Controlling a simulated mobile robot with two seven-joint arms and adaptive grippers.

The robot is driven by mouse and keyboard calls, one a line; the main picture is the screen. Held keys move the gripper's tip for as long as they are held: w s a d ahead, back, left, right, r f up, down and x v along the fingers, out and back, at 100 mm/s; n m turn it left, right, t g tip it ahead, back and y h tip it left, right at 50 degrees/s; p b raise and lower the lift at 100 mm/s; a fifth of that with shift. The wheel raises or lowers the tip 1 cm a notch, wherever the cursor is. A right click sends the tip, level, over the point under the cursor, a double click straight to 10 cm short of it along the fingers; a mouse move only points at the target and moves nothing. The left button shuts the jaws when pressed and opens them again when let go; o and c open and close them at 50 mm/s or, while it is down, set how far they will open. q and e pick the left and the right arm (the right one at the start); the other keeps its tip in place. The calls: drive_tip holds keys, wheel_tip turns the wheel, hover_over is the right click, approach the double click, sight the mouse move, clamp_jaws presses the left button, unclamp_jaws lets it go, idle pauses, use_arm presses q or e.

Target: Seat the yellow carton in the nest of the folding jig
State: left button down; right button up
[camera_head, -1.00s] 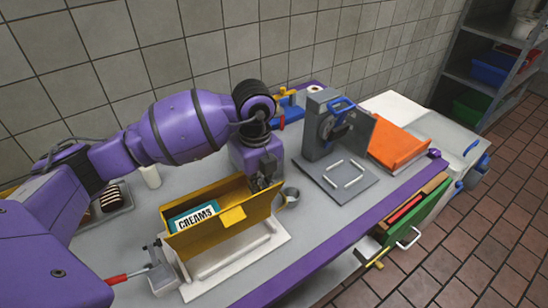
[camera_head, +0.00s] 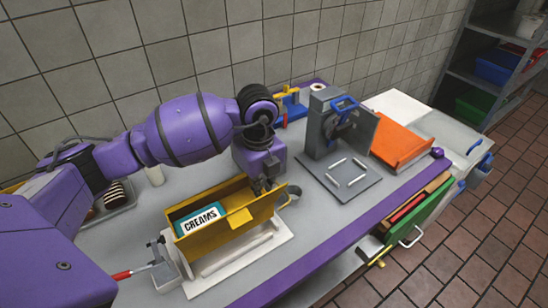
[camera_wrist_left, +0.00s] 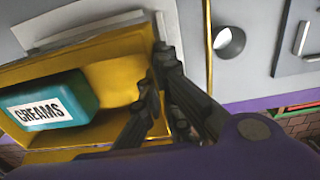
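The yellow carton (camera_head: 225,233) is open-topped, with a teal pack (camera_head: 202,218) marked CREAMS inside. It is at or just above the white base (camera_head: 275,241), which seems to be the folding jig; its underside and any nest there are hidden. In the left wrist view the carton (camera_wrist_left: 110,75) lies left of and between my fingers. My left gripper (camera_head: 264,185) is at the carton's right end; its fingers (camera_wrist_left: 163,85) close around the yellow end wall. My right gripper is not in view.
A grey plate with white corner strips (camera_head: 340,190) and an upright with a blue handle stand to the right. A metal cup (camera_head: 291,195) is close beside the carton's right end. A red-handled tool (camera_head: 125,274) lies left of the base.

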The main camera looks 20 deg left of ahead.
use_arm(q)
wheel_tip(320, 180, down, 3)
drive_tip(key=shift+f+b, duration=0.35)
drive_tip(key=shift+f, duration=0.25)
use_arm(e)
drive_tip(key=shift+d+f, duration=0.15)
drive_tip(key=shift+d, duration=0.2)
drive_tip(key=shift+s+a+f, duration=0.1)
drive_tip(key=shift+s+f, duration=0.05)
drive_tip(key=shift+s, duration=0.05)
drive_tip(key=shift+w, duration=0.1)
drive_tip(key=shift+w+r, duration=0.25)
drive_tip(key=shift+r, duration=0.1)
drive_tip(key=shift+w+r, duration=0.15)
use_arm(q)
drive_tip(key=shift+p, duration=0.45)
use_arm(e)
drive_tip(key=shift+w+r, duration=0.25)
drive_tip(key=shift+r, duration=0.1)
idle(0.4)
